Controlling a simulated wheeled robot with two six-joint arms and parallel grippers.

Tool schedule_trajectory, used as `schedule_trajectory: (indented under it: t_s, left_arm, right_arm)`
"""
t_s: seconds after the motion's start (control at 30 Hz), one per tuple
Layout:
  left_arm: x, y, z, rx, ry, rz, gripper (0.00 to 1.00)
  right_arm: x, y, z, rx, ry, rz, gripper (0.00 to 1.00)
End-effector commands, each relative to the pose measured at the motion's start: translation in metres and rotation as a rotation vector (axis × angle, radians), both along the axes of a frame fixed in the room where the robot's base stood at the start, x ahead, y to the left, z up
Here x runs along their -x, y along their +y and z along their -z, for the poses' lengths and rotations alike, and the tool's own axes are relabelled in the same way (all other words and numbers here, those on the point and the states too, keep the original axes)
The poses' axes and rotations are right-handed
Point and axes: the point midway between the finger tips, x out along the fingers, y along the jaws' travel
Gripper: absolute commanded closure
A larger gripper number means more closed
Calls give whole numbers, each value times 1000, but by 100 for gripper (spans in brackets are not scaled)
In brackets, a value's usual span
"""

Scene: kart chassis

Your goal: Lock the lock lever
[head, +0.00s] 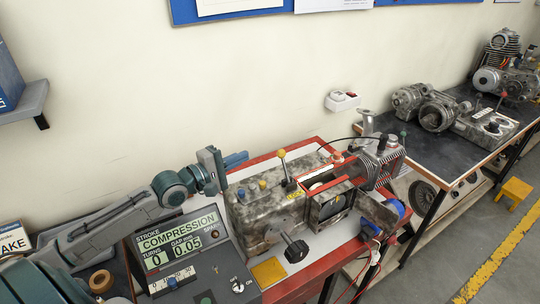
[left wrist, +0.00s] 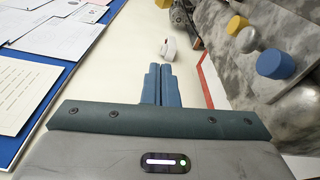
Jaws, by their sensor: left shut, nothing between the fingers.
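A grey mottled machine housing (head: 255,218) stands on the red-edged bench. My left gripper (head: 240,158) is shut and empty, above the housing's back left and left of the yellow-ball lever, apart from both. In the left wrist view its blue fingers (left wrist: 157,84) are together, with a yellow knob (left wrist: 237,25) and a blue knob (left wrist: 275,62) on the housing to their right. My right gripper is not in view.
A display panel (head: 181,238) reading COMPRESSION stands left of the housing. A black star knob (head: 293,248) sticks out at its front. A finned cylinder (head: 380,168) is at its right. A white wall switch box (head: 342,100) is behind. Engine parts fill the right bench.

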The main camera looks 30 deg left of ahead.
Motion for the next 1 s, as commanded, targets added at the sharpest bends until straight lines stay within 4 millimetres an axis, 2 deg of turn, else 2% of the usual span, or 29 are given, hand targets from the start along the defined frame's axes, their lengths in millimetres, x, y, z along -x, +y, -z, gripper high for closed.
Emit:
schedule_trajectory:
  t_s: [0.03,0.13,0.67,0.8,1.0]
  left_arm:
    - [-5,-2,4,5,-6,0,100]
    - [-16,-7,3,6,-7,4,100]
    - [-81,-35,0,8,-2,4,100]
    - [-68,-50,-6,1,0,6,100]
    - [-57,-62,-7,1,-1,5,100]
  right_arm:
    - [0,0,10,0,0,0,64]
    - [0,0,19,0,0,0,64]
    - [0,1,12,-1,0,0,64]
    - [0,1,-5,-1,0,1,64]
    - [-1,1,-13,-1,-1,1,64]
